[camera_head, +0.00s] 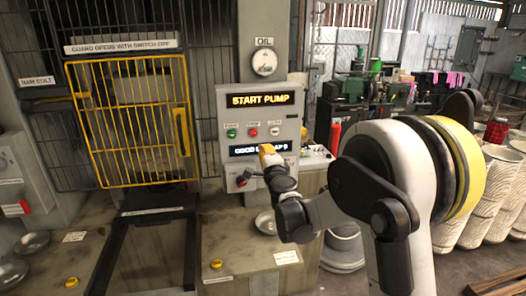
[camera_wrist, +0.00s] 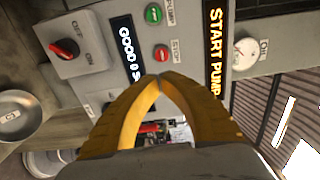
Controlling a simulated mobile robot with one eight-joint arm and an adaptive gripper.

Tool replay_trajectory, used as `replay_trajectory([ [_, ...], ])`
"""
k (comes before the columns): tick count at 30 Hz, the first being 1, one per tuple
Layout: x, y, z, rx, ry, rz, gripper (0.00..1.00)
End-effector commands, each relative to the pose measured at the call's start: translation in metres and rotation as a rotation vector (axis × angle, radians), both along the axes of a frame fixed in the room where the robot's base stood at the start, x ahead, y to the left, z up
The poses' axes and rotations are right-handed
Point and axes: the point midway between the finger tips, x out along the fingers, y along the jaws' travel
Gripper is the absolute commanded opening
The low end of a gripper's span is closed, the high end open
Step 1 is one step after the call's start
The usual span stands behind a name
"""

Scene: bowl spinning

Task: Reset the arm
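My arm reaches from the right in the head view, bent. My gripper (camera_head: 268,150) is in front of the lower part of the grey control panel (camera_head: 285,115). In the wrist view, the two yellow fingers of my gripper (camera_wrist: 160,78) curve together and meet at their tips, with nothing between them. Whether the tips touch the panel cannot be told. The panel has a display reading "START PUMP" (camera_head: 260,99), a green button (camera_head: 231,133) and a red button (camera_head: 252,132). My gripper covers part of a lower display.
A yellow barred guard (camera_head: 130,122) stands at the left. An oil gauge (camera_head: 264,62) is above the panel. A red rotary switch (camera_wrist: 65,49) shows in the wrist view. Metal bowls (camera_head: 32,243) rest on the bench. Ribbed pale containers (camera_head: 492,190) stand at the right.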

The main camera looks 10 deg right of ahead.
Motion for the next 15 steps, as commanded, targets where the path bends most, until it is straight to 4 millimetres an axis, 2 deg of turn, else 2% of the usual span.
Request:
replay_trajectory([
  [11,-0.002,0.002,0.001,-0.011,0.000,0.007,0.00],
  [15,-0.023,0.016,0.010,-0.116,0.007,0.071,0.00],
])
